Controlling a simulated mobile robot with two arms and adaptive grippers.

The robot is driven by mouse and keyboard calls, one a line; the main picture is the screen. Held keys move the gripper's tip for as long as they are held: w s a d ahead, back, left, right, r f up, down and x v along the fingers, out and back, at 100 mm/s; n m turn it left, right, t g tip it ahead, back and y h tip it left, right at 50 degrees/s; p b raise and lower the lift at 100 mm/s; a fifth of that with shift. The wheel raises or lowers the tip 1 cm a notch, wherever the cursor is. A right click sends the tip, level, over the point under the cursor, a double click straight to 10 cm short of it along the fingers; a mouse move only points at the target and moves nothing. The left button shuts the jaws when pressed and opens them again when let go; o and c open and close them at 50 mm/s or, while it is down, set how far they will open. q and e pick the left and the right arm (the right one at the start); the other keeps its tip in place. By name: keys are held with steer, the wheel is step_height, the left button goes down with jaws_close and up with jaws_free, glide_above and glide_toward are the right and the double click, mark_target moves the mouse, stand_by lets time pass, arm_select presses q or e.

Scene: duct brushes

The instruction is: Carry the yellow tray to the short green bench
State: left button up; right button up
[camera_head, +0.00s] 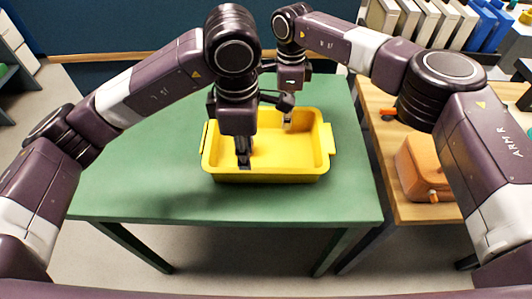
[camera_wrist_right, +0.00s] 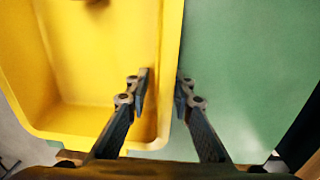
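The yellow tray (camera_head: 218,165) is on or just above the green bench (camera_head: 130,185), right of its middle. It looks level and empty. My left gripper (camera_head: 244,160) points down at the tray's near left part; whether its fingers are apart is not clear. My right gripper (camera_head: 287,122) points down at the tray's far side. In the right wrist view the right gripper (camera_wrist_right: 163,82) has its fingers apart, one inside the yellow tray (camera_wrist_right: 60,128) and one outside over the green top (camera_wrist_right: 240,60), with the tray wall between them. Firm contact with the wall is not visible.
A wooden table (camera_head: 375,125) stands close at the right with an orange-brown case (camera_head: 420,165) on it. Shelving with white and blue binders (camera_head: 485,25) is behind it. The green top left of the tray is clear.

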steer(key=shift+r, duration=0.45)
arm_select(q)
step_height(320, 180, up, 2)
steer(key=shift+s+r, duration=0.1)
steer(key=shift+r, duration=0.1)
arm_select(e)
step_height(320, 180, up, 11)
steer(key=shift+w, duration=0.35)
